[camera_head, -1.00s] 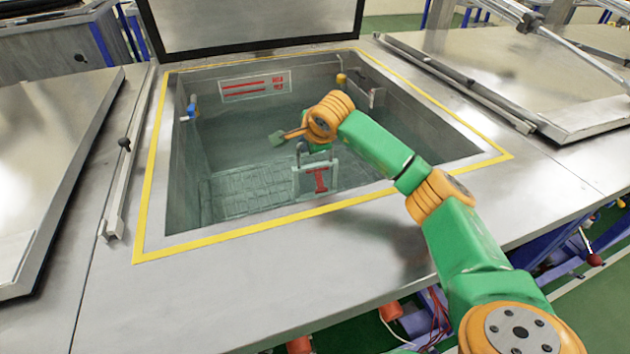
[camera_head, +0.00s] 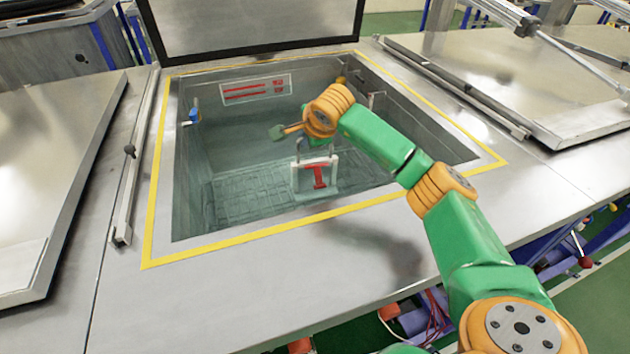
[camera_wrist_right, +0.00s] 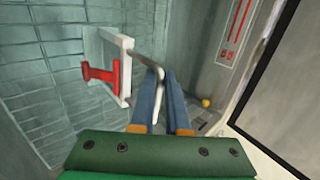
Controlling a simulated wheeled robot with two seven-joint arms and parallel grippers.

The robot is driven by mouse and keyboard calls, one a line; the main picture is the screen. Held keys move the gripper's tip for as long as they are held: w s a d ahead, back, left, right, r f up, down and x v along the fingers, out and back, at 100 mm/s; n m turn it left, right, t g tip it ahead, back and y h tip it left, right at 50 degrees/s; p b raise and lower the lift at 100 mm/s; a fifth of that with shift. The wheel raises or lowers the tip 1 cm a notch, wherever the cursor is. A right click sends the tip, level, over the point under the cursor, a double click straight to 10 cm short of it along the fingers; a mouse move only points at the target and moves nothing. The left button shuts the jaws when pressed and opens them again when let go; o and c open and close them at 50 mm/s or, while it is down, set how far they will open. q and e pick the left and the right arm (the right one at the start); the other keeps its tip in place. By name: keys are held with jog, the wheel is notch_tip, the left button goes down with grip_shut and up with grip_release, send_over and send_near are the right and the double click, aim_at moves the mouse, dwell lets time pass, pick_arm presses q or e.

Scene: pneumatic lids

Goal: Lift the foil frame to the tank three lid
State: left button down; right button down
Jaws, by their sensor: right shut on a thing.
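The foil frame (camera_head: 315,177), a white frame with a red T-shaped piece, hangs upright inside the open tank (camera_head: 160,165). Its wire handle is at the top. My right gripper (camera_head: 309,145) is above it, partly hidden by my wrist. In the right wrist view the blue fingers (camera_wrist_right: 163,76) are shut on the bent handle, and the white frame (camera_wrist_right: 122,62) with its red piece (camera_wrist_right: 102,76) shows to their left. An upright dark-edged lid (camera_head: 250,22) stands behind the tank; I cannot tell its number. My left gripper is not in view.
The tank has a yellow-marked rim and greenish liquid. A label with red marks (camera_head: 256,89) is on its back wall. A blue fitting (camera_head: 194,112) is on the left wall. Flat metal lids lie at left (camera_head: 50,180) and right (camera_head: 520,85).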

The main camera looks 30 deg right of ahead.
jog(key=shift+r, duration=0.1)
notch_tip(320, 180, up, 22)
jog(key=p, duration=1.8)
jog(key=shift+f, duration=0.25)
dwell(2.8)
